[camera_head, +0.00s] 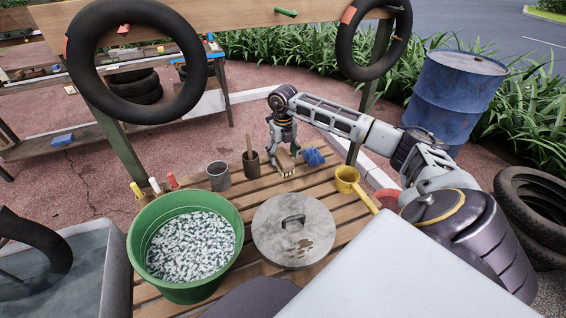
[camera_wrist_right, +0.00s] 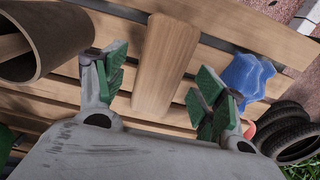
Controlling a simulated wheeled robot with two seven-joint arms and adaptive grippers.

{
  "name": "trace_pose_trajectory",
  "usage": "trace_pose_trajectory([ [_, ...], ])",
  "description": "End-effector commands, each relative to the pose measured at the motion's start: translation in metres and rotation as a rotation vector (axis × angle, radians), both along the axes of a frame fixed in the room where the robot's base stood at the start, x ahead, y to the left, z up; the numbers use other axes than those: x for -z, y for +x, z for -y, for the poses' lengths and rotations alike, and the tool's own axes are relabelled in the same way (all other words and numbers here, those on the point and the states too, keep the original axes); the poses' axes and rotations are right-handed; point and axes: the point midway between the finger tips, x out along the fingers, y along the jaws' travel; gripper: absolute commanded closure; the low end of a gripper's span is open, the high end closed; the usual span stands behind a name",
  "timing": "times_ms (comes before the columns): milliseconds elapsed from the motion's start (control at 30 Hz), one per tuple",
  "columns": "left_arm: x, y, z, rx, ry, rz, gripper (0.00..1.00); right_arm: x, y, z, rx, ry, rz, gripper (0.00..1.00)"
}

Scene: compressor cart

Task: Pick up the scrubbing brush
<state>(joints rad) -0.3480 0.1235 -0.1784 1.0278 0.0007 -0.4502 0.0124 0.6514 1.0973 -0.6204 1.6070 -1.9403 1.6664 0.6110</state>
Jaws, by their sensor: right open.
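The scrubbing brush (camera_head: 286,169) has a wooden back and pale bristles, and rests on the slatted wooden table behind the pot lid. My right gripper (camera_head: 284,151) is open just above it, pointing down. In the right wrist view the brush's plain wooden back (camera_wrist_right: 163,58) shows between the two green-padded fingers (camera_wrist_right: 162,82), with a visible gap on both sides. Whether the fingertips reach down beside the brush is hard to tell. My left gripper is not in view.
A blue cloth (camera_head: 314,157) lies just right of the brush. A brown cup with a stick (camera_head: 251,169) and a grey cup (camera_head: 219,177) stand left. Tyres hang above.

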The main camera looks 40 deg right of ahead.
Motion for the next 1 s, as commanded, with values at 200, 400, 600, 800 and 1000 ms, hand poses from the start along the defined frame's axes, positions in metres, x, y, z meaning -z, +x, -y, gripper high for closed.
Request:
trace_pose_trajectory([
  [200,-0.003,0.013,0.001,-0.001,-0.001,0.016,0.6,0.013,0.0,0.0,-0.001,0.0,0.0,0.3],
  [400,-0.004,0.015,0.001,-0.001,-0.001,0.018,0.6,0.013,0.0,-0.001,-0.001,0.0,0.0,0.3],
  [600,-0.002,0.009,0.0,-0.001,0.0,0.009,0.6,0.013,0.0,0.0,-0.001,0.0,0.0,0.3],
  [800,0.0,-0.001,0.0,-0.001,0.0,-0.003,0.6,0.013,0.0,0.0,-0.001,0.0,0.0,0.51],
  [1000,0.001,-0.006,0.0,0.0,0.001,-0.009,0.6,0.013,0.0,0.0,-0.001,0.0,0.0,0.77],
])
